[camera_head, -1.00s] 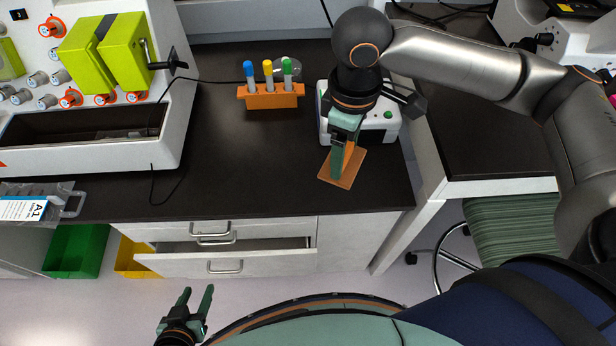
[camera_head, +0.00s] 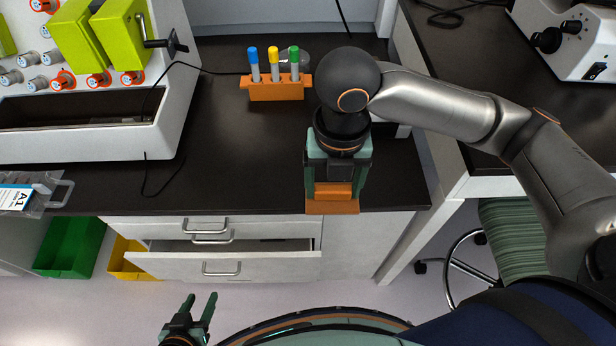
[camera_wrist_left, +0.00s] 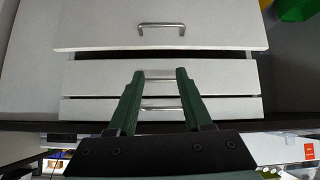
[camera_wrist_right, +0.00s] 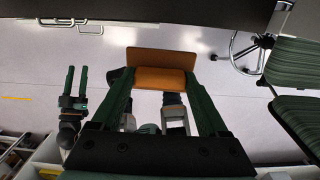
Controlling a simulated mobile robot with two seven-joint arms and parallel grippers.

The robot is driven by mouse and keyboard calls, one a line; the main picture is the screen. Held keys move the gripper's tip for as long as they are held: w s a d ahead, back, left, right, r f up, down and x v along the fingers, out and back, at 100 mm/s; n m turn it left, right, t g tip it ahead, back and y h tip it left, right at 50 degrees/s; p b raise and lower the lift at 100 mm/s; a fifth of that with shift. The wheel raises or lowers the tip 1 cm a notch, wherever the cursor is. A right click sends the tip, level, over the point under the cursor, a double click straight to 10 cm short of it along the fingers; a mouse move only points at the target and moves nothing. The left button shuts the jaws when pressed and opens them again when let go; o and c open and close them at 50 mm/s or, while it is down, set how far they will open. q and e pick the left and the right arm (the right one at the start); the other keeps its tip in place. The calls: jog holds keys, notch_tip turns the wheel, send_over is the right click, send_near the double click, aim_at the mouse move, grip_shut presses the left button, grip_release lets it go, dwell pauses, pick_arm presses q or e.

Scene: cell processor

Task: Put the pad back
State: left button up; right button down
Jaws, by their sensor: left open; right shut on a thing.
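The orange-brown pad (camera_head: 332,207) has a flat plate and a raised part. My right gripper (camera_head: 333,188) is shut on the raised part at the counter's front edge. In the right wrist view the pad (camera_wrist_right: 162,60) sits between the fingers, with floor seen behind it. I cannot tell its exact height over the edge. My left gripper (camera_head: 200,303) is open and empty, low in front of the drawers. A drawer (camera_head: 180,264) stands pulled out below the counter. In the left wrist view its front (camera_wrist_left: 205,38) shows beyond the open fingers (camera_wrist_left: 159,76).
An orange rack (camera_head: 276,90) with three capped tubes stands on the counter (camera_head: 240,150). The white machine (camera_head: 165,70) is at left, with a cable. Green (camera_head: 68,248) and yellow (camera_head: 124,262) bins are on the floor. A stool (camera_head: 515,235) is at right.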

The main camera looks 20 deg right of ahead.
jog(key=w+f, duration=0.3)
jog(key=w, duration=0.1)
jog(key=w+f+b, duration=0.1)
jog(key=w+f, duration=0.1)
jog(key=w, duration=0.2)
jog(key=w+f, duration=0.3)
jog(key=w, duration=0.1)
jog(key=shift+w+f+b, duration=0.35)
jog(key=shift+w+b, duration=0.05)
jog(key=shift+w+f, duration=0.5)
jog(key=shift+f, duration=0.1)
jog(key=shift+d+f, duration=0.1)
jog(key=shift+f, duration=1.5)
jog(key=shift+f, duration=0.1)
grip_release()
notch_tip(320, 180, up, 12)
jog(key=shift+p, duration=0.4)
